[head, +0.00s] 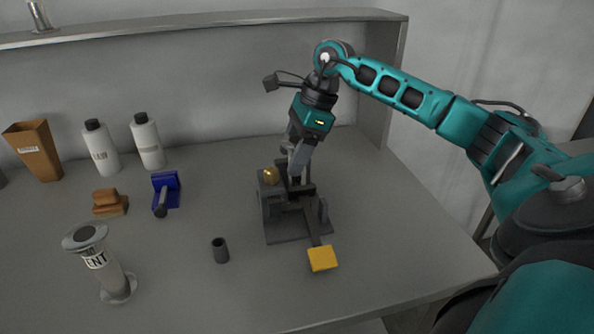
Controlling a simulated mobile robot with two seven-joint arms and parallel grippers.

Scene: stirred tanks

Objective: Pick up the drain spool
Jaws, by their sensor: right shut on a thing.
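My right gripper (297,180) points down at a dark grey fixture (285,232) right of the table's middle. It is shut on a dark part at the top of this fixture; the part is small and mostly hidden by the fingers, so I cannot tell what it is. A grey flanged spool (108,275) stands at the front left, with a white label whose visible letters read "ENT". I cannot pick out a spool marked as drain. My left gripper is not in view.
The fixture carries a brass ball (270,175) and a lever with a yellow pad (322,258). A dark cup (220,250), blue tool (165,193), brown block (109,202), white bottles (147,142) and brown bin (34,150) stand left. A shelf (200,20) runs behind.

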